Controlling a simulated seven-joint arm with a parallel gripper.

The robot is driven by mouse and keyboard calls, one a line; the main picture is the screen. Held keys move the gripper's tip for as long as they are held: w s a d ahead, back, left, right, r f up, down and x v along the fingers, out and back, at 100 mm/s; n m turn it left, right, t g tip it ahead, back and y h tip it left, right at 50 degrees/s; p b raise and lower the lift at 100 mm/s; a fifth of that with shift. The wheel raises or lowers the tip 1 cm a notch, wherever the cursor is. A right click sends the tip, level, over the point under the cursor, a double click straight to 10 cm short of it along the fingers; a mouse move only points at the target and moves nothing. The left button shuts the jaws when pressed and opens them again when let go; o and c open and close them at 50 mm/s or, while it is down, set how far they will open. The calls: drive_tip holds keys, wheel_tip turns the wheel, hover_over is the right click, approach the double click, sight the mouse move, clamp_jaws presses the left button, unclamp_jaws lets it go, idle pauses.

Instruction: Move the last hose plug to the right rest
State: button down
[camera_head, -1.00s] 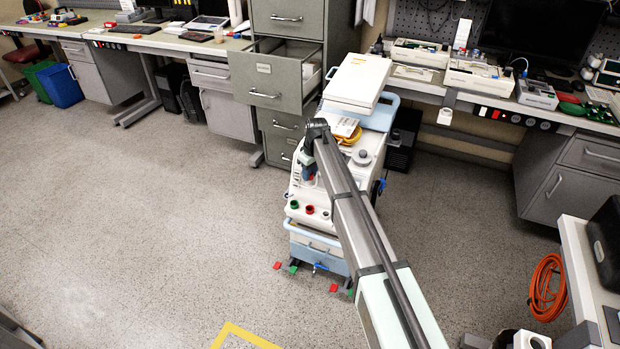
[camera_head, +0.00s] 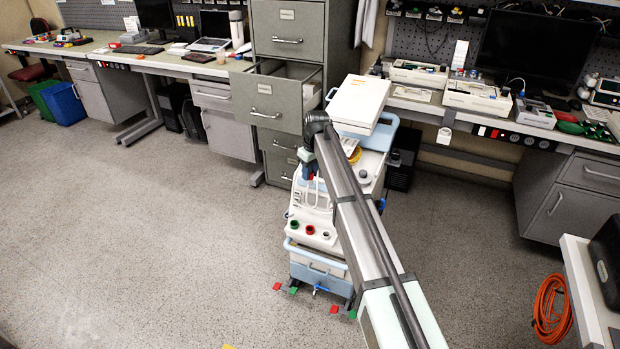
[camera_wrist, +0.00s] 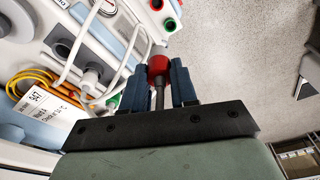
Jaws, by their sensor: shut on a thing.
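My gripper (camera_wrist: 157,88) shows in the wrist view with its two blue fingers shut around a red-headed hose plug (camera_wrist: 158,68) with a dark stem. In the head view my gripper (camera_head: 308,170) is small, above the front part of the white pump cart (camera_head: 308,258); the plug's red shows between its fingers. White hoses (camera_head: 318,192) hang beside it. The cart front carries a green port (camera_head: 294,224), a red port (camera_head: 310,230) and a pale port (camera_head: 326,235). A grey plug or knob (camera_wrist: 90,76) sits left of my gripper in the wrist view. I cannot clearly identify the right rest.
A coiled yellow hose (camera_wrist: 40,80) with a paper label (camera_wrist: 42,108) lies on the cart. An open cabinet drawer (camera_head: 270,98) stands behind it. A white box (camera_head: 358,102) sits on the cart's rear. Open floor (camera_head: 150,240) lies to the left.

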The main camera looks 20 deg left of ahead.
drive_tip(key=shift+r, duration=1.35)
drive_tip(key=shift+w+d, duration=1.75)
drive_tip(key=shift+w, duration=1.95)
drive_tip(key=shift+w+d, duration=1.7)
drive_tip(key=shift+w, duration=1.95)
drive_tip(key=shift+f, duration=2.65)
drive_tip(key=shift+f, duration=1.6)
drive_tip(key=c, duration=0.8)
unclamp_jaws()
